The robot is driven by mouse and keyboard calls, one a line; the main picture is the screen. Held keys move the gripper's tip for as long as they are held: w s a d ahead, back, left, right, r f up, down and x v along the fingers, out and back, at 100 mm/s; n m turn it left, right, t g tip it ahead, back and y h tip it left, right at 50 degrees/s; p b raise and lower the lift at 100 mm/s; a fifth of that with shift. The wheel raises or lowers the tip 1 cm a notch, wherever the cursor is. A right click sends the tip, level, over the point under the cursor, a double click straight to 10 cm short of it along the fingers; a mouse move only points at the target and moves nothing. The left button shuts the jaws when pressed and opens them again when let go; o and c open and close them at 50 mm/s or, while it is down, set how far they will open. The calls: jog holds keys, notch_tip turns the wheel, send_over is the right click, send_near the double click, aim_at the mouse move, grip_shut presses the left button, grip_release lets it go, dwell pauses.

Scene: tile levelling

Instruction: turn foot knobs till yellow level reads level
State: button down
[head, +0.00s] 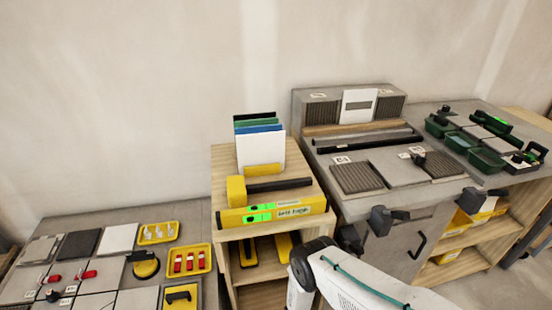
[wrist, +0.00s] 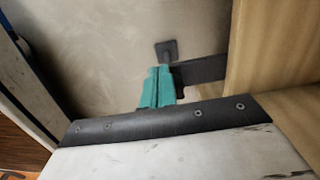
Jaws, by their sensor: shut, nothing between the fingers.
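A yellow level (head: 300,211) with bright green windows lies along the front of the wooden stand's top; its reading is too small to make out. Dark knob-like pieces stick out at the grey bench's front: one in the middle (head: 383,219), one lower left (head: 350,239) and one at right (head: 470,200). I cannot tell if these are the foot knobs. In the wrist view my gripper (wrist: 157,88) shows as teal fingers, shut and empty. A dark square pad (wrist: 167,49) on a stem shows just beyond the fingertips; I cannot tell whether they touch.
The wooden stand (head: 222,172) holds upright coloured sheets (head: 260,148). The grey bench (head: 440,186) carries ribbed tiles and dark green trays. At left, a low table (head: 40,222) holds tiles and yellow trays (head: 190,262). A wooden panel (wrist: 280,50) is close at right in the wrist view.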

jog(key=shift+d, duration=0.15)
dwell(0.4)
jog(key=shift+w, duration=0.85)
jog(key=shift+a, duration=0.2)
dwell(0.3)
notch_tip(320, 180, up, 6)
jog(key=shift+a, duration=0.35)
dwell(0.5)
jog(key=shift+w+r, duration=0.1)
